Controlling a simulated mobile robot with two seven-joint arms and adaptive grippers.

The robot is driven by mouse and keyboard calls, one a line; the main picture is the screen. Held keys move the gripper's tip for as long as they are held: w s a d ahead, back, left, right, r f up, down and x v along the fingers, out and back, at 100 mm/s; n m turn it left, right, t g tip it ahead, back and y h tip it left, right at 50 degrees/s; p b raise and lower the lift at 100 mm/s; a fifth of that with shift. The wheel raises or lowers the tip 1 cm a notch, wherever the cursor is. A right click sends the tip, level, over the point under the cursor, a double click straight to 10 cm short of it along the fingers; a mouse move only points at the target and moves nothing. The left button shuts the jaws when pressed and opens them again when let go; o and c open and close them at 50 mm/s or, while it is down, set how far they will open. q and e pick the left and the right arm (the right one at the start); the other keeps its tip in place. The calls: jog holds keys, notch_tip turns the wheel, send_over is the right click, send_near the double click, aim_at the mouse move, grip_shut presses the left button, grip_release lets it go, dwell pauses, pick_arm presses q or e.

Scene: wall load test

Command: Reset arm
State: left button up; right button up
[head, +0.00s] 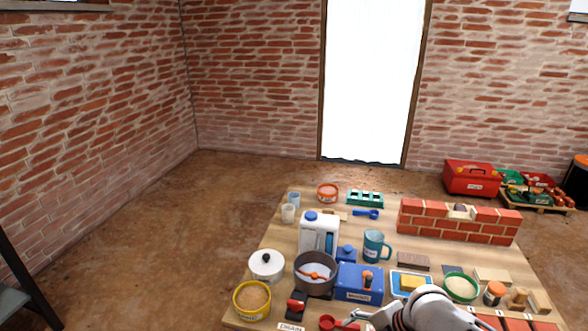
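My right arm comes in at the bottom right of the head view, over the near edge of the wooden table (262,268). Its white and grey links show. Its gripper (358,317) is partly cut off by the bottom edge and points left, near a red scoop-like item (328,322). The fingers are too small and too cut off to tell whether they are open or hold anything. My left gripper is not in view.
The table bears a small brick wall (458,226), a white jug (319,234), a grey pot (315,272), a teal mug (374,246), a blue box (359,284) and a yellow tub (252,300). A red toolbox (471,178) stands beyond.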

jog(key=s+a+f+m+t+y+p, duration=0.1)
jog(key=s+a+f+m+t+p, duration=0.25)
jog(key=s+m, duration=0.6)
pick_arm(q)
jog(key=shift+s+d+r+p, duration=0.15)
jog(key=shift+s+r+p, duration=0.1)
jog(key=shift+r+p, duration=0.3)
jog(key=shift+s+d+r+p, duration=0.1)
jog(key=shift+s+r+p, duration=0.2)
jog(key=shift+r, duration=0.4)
pick_arm(e)
jog(key=s+d+m+t+h, duration=0.1)
jog(key=s+d+m+t, duration=0.1)
jog(key=s+m, duration=0.3)
jog(key=s+d+r+m+t+h, duration=0.1)
jog(key=s+d+m+t+h, duration=0.1)
jog(key=s+d+m, duration=0.2)
jog(key=shift+s+d+m, duration=0.4)
jog(key=shift+s+m, duration=0.45)
jog(key=shift+s, duration=0.4)
